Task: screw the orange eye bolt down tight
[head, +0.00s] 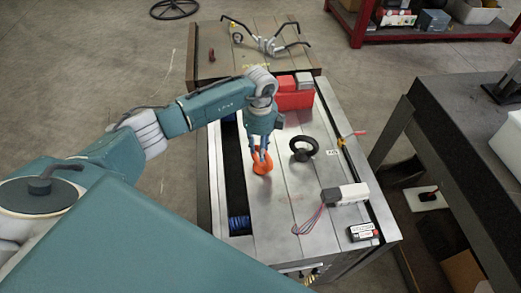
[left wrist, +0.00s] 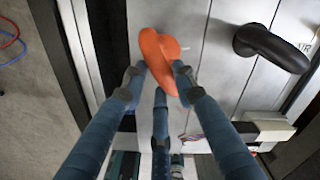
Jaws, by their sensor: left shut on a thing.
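The orange eye bolt (head: 261,162) stands on the metal mould base (head: 283,208). My left gripper (head: 258,150) reaches down from above, its blue fingers shut on the ring of the bolt. In the left wrist view the orange ring (left wrist: 157,52) sits between the fingers of my left gripper (left wrist: 158,75). A black eye bolt (head: 303,149) stands to the right of it on the same base, and shows in the left wrist view too (left wrist: 272,47). The orange bolt's shank and the gap under its collar are hidden. My right gripper is not in view.
A red block (head: 294,100) lies at the base's far end. A white-and-grey connector with wires (head: 345,194) and a small black box (head: 363,231) lie on its near right. A dark slot (head: 232,180) runs along its left side. A dark table (head: 460,130) stands at right.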

